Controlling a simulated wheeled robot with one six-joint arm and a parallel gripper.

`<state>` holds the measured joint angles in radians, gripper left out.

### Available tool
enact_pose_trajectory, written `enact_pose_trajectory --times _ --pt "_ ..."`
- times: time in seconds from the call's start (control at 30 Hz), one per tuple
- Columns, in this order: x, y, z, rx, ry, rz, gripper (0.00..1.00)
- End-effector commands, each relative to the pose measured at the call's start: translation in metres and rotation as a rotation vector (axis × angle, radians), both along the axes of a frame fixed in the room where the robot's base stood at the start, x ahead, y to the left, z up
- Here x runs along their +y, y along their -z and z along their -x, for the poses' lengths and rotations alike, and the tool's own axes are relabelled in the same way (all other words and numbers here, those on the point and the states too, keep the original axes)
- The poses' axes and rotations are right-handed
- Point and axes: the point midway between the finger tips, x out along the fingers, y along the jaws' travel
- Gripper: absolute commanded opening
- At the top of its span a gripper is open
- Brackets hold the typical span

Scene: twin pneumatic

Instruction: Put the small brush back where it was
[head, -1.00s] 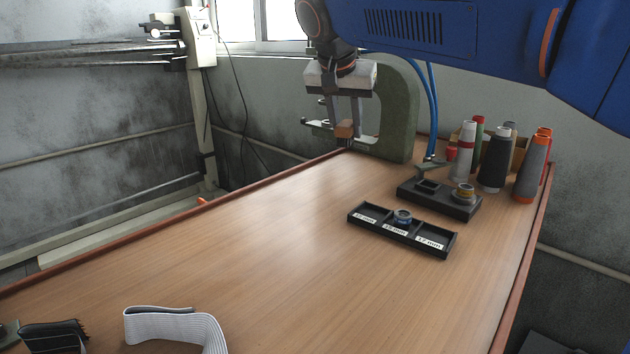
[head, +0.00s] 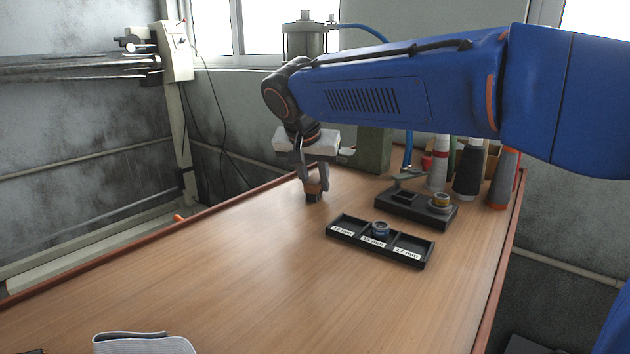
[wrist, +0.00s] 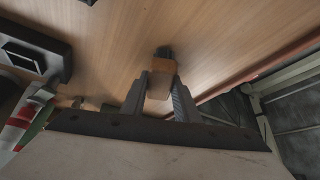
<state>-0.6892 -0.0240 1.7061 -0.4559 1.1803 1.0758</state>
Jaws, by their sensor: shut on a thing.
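The small brush (head: 313,189) has a wooden block and dark bristles pointing down. It is held between the fingers of my gripper (head: 312,180), over the far left part of the wooden table (head: 235,255). In the wrist view the brush (wrist: 162,80) sits between both fingertips of my gripper (wrist: 160,90), with its dark bristle end beyond the block. The bristles are at or just above the table top; I cannot tell whether they touch.
A black three-compartment tray (head: 411,260) with size labels holds a blue ring part. Behind it is a black fixture block (head: 418,212) with a yellowish part. Several thread cones (head: 468,172) stand at the back right. A green frame (head: 373,150) is behind my gripper. The table's middle is clear.

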Motion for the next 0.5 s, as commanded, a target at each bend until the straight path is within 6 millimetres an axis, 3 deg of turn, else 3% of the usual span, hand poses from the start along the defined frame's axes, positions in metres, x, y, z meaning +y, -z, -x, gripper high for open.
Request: enact_pose_trajectory --times 0.33,0.37,0.4,0.43,0.5 --pt "-0.0002 0.0028 0.0001 0.000 0.000 0.000 0.07" --pt "-0.0002 0.0033 0.0001 0.000 -0.001 0.000 0.30" --pt "-0.0002 0.0030 0.0001 0.000 0.000 0.000 0.40" --pt "-0.0002 0.0030 0.0000 0.000 0.000 0.000 0.47" --pt "-0.0001 0.0029 0.0000 0.000 0.000 0.000 0.47"
